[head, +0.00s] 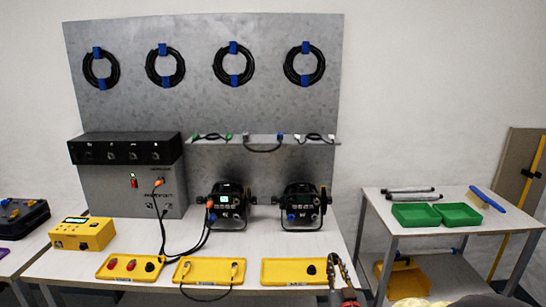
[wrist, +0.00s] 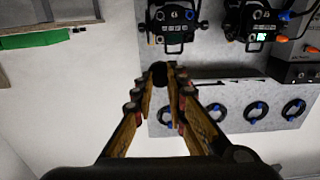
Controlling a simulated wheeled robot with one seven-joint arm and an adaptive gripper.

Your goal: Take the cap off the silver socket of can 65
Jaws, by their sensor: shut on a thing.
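My gripper (wrist: 162,74) is shut on a small black round thing, which looks like a cap (wrist: 160,72). In the head view my gripper (head: 336,262) is at the front right of the bench, above the end of the right yellow tray. The right black par can (head: 303,204) stands on the bench, with a blue connector (head: 291,217) on its front. In the wrist view this can (wrist: 172,24) is beyond the fingertips, apart from them. The left par can (head: 230,203) has a lit green display. Their number labels are too small to read.
A black knob-like piece (head: 311,269) is on the right yellow tray (head: 284,272). The middle tray (head: 208,268) holds a cable, and cables run from the grey box (head: 152,190) to the left can. A side table (head: 405,237) with green bins stands at right.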

